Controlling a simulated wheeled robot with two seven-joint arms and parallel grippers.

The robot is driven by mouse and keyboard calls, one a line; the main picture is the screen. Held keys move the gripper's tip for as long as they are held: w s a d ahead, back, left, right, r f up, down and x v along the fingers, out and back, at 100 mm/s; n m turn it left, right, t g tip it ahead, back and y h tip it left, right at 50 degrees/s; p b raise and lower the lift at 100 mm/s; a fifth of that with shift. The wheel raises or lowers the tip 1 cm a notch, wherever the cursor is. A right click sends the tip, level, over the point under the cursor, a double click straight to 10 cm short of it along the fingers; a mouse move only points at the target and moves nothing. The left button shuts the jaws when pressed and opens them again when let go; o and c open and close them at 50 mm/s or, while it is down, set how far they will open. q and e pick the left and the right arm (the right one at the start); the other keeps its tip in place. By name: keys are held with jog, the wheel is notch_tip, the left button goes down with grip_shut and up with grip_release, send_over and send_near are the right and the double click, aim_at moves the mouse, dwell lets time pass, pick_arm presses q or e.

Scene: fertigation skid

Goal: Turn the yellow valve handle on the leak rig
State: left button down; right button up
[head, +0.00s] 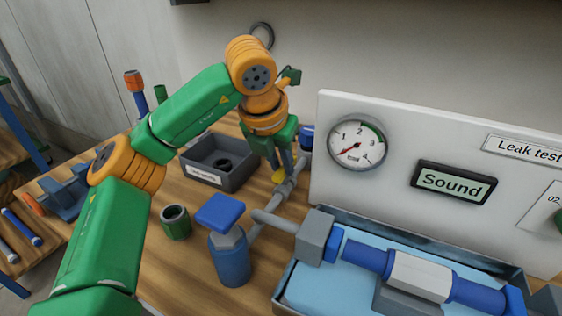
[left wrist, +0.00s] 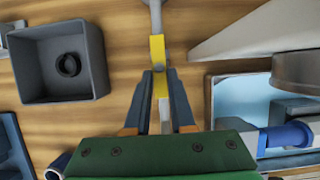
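The yellow valve handle (left wrist: 157,48) lies along the grey pipe on the leak rig. In the left wrist view it runs down between the fingers of my left gripper (left wrist: 160,78), which touch it on both sides and look shut on it. In the head view my left gripper (head: 281,164) points down by the pipe, and only a bit of the yellow handle (head: 279,176) shows below it. My right gripper is not in view.
A white panel with a pressure gauge (head: 357,145), needle at the low end, and a "Sound" display (head: 453,183) stands close right of the gripper. A dark bin (head: 221,172) is on the left. A blue-topped pump (head: 229,252) and a blue-lined tray (head: 330,292) stand in front.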

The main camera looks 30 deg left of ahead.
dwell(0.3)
pick_arm(q)
jog(key=shift+a+m, duration=0.1)
jog(key=shift+m, duration=0.2)
jog(key=shift+a+r+m+h+p, duration=0.2)
jog(key=shift+m+h+p, duration=0.3)
jog(key=shift+m+p, duration=0.45)
jog(key=m+h+p, duration=0.1)
jog(key=m, duration=0.2)
jog(key=shift+a, duration=0.2)
jog(key=shift+w+a+f+m+g+h+p, duration=0.15)
jog(key=shift+w+m+g+h+p, duration=0.3)
jog(key=shift+m+p, duration=1.6)
jog(key=shift+w+a+r+m+g+h+p, duration=0.15)
jog(key=shift+m+g+h+p, duration=0.55)
jog(key=shift+m+p, duration=1.35)
jog(key=shift+w+a+f+m+g+h+p, duration=0.1)
jog(key=shift+w+a+m+g+h+p, duration=0.15)
jog(key=shift+m+g+p, duration=1.2)
jog(key=shift+m+t+p, duration=0.5)
jog(key=shift+m+p, duration=0.15)
jog(key=shift+m, duration=0.15)
jog(key=c, duration=0.8)
grip_release()
jog(key=shift+f, duration=0.1)
